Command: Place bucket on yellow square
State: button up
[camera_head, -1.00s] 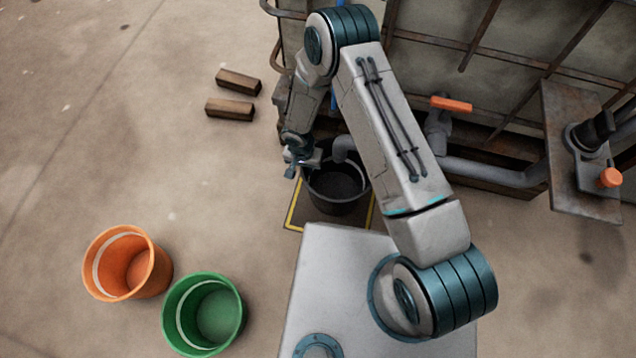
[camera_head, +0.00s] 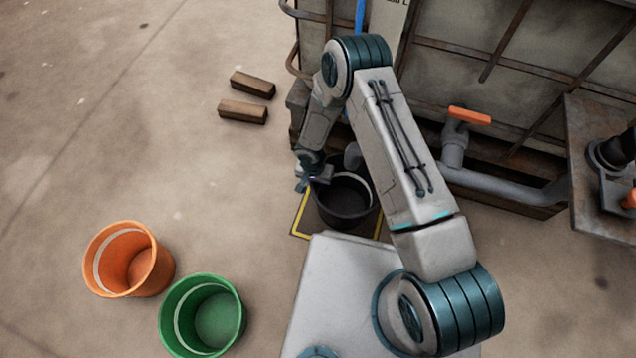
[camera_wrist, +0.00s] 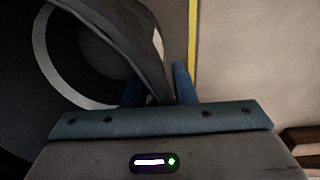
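The black bucket (camera_head: 345,212) is upright over the yellow square (camera_head: 301,213), an outline on the floor. Its left and right lines and front left corner show; my body covers part of the front. My gripper (camera_head: 314,180) is at the bucket's left rim. In the wrist view my gripper (camera_wrist: 160,88) has one blue finger on each side of the bucket wall (camera_wrist: 125,25), with little gap, and appears shut on it. A yellow line (camera_wrist: 193,45) runs just outside the bucket. I cannot tell whether the bucket's base touches the floor.
An orange bucket (camera_head: 150,272) and a green bucket (camera_head: 235,318) stand at the lower left. Two wooden blocks (camera_head: 243,112) lie at the upper left. A caged tank (camera_head: 460,75) with a grey pipe (camera_head: 500,183) and an orange-handled valve (camera_head: 468,116) stands behind the bucket. The left floor is open.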

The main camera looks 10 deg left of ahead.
jog(key=shift+r, duration=0.1)
notch_tip(320, 180, up, 12)
jog(key=a+p, duration=0.1)
jog(key=p, duration=0.3)
dwell(1.6)
